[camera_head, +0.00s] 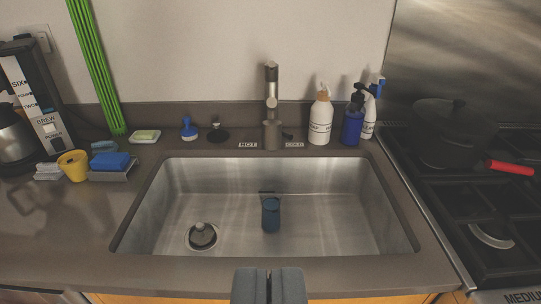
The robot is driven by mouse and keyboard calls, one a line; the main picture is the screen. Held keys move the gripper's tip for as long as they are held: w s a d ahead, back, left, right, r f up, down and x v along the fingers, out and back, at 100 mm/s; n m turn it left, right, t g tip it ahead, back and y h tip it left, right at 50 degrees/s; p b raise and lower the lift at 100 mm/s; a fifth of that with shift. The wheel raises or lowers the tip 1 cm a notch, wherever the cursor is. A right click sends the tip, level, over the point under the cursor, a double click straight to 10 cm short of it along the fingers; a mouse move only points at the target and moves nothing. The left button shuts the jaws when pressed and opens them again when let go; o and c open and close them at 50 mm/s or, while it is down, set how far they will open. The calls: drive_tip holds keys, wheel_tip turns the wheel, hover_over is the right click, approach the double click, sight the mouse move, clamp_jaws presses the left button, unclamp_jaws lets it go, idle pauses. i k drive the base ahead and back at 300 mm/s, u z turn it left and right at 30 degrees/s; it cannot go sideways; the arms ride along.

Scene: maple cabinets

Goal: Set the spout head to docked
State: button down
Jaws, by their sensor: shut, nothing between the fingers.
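The faucet (272,132) stands behind the middle of the sink, between two small labels reading HOT and another word too small to read. Its metal spout (271,76) rises upright and points toward me. The spout head (271,102) appears to be the short metal end at the spout's front; I cannot tell from this angle whether it is seated. My gripper (269,285) is at the bottom middle, in front of the sink's near edge, with its two dark fingers together and empty. It is well apart from the faucet.
The steel sink (335,205) holds a dark blue cylindrical object (271,214) and a round stopper (202,236). Bottles (320,118) stand right of the faucet; a blue brush (188,129) and sponge (110,161) are left. A stove with a pot (453,132) is at right.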

sight(272, 130)
drive_tip(key=u, duration=1.9)
drive_tip(key=k, duration=0.65)
drive_tip(key=z, duration=0.8)
drive_tip(key=i, duration=1)
drive_tip(key=z, duration=0.05)
